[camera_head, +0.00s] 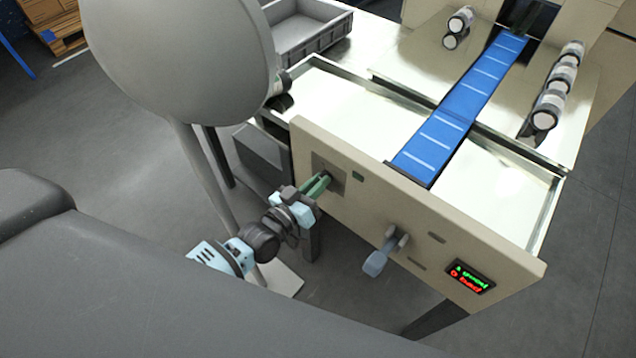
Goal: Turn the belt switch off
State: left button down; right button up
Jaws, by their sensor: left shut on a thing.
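The flow wrapper's beige front panel (410,215) faces me. A switch on a grey plate (322,164) sits at its left end; I take it for the belt switch. My left gripper (324,180), light blue with green fingers, reaches up to this plate and is shut on the switch. The fingers hide most of the switch, so I cannot tell its position. The blue conveyor belt (462,108) runs away behind the panel. My right gripper is not in view.
A lever with a blue-grey handle (375,263) sticks out of the panel's middle. A small display (470,277) shows green and red text at the right. White rolls (545,114) lie beside the belt. A grey crate (310,28) stands behind. A large grey rounded shape covers the upper left.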

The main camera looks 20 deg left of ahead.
pick_arm(q)
jog(key=shift+f+n, duration=0.1)
jog(key=shift+n, duration=0.8)
jog(key=c, duration=1.5)
grip_release()
jog(key=shift+o, duration=0.2)
jog(key=shift+s+a, duration=0.1)
jog(key=v, duration=0.7)
jog(key=shift+s, duration=0.3)
